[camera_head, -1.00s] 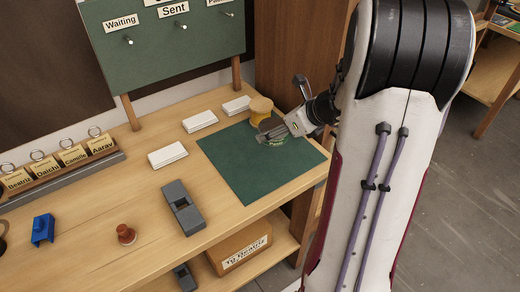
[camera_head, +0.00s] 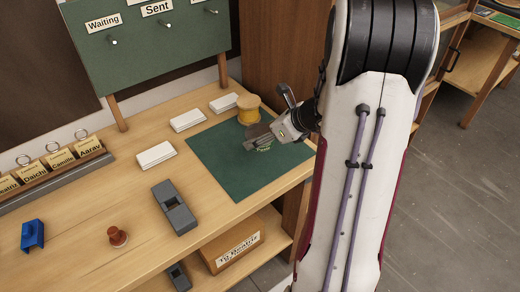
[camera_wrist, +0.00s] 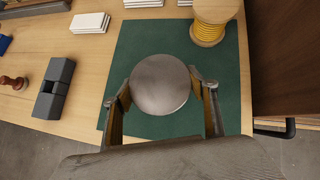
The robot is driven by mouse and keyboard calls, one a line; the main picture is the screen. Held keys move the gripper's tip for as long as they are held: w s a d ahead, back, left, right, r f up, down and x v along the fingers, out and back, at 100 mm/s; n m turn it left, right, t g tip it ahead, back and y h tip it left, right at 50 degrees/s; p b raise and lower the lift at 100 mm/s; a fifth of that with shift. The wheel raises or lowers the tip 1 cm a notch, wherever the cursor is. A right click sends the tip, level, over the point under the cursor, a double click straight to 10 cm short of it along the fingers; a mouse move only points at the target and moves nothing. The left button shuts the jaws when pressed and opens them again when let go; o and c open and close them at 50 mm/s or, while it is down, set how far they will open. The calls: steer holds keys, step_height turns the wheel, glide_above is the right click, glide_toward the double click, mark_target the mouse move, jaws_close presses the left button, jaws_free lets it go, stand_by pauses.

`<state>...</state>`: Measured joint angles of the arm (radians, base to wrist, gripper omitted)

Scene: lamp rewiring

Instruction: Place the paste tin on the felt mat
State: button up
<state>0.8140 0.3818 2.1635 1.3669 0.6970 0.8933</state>
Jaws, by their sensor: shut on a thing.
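The paste tin (camera_wrist: 160,84) is a round tin with a grey metal lid. It is between the fingers of my gripper (camera_wrist: 162,95), which is shut on it. In the head view my gripper (camera_head: 268,137) is over the right part of the green felt mat (camera_head: 228,172), and the tin (camera_head: 262,147) is largely hidden by the fingers. The felt mat (camera_wrist: 128,60) lies beneath the tin in the wrist view. I cannot tell whether the tin touches the mat.
A yellow wire spool (camera_head: 248,110) stands at the mat's back edge. White stacks (camera_head: 156,155) lie to the left. A grey block (camera_head: 174,206) and a brown knobbed piece (camera_head: 117,236) are left of the mat. The mat's left and front areas are clear.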

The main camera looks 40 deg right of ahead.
steer(key=shift+f, duration=1.3)
steer(key=shift+f, duration=1.9)
steer(key=shift+f, duration=0.1)
steer(key=o, duration=1.2)
steer(key=shift+v, duration=6.15)
